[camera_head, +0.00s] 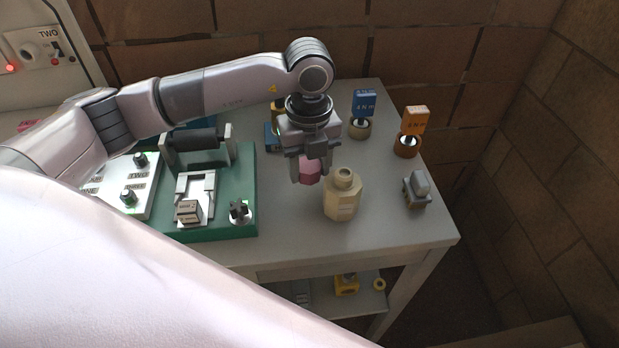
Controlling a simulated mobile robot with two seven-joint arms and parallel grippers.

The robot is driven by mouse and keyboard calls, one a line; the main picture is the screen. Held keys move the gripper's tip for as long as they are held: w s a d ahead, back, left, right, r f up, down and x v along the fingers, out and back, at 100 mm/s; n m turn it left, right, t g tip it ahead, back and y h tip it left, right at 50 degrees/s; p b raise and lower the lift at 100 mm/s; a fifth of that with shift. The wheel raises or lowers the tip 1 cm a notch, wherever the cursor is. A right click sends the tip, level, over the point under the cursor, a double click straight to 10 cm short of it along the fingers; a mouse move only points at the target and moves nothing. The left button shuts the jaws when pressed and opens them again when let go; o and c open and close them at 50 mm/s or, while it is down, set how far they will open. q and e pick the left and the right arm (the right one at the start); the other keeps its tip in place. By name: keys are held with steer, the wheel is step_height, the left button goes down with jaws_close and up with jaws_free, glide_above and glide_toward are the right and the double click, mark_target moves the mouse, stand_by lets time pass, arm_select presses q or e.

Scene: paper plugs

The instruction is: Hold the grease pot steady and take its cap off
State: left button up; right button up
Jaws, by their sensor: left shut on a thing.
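The grease pot (343,201) is a beige, faceted pot standing upright on the table. Its narrow round neck is bare and shows a dark opening on top. My left gripper (309,167) points down just left of and behind the neck, shut on a pink faceted cap (308,172). The cap is apart from the neck in the picture; its exact height above the table is hard to tell. My right gripper is not in view, and nothing is seen gripping the pot.
A green base (245,170) with a metal fixture stands left on the table (400,232). A blue tag (364,104) and an orange tag (414,119) stand behind right. A small grey block (417,189) sits right of the pot. My own pale body part covers the lower left.

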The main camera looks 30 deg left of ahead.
mark_target(309, 193)
arm_select(q)
step_height(309, 193, down, 4)
steer(key=shift+f, duration=0.25)
steer(key=shift+f, duration=0.2)
steer(key=o, duration=1.2)
steer(key=shift+c, duration=0.2)
steer(key=shift+r, duration=0.1)
steer(key=shift+r, duration=0.2)
step_height(309, 193, up, 12)
steer(key=shift+b, duration=0.6)
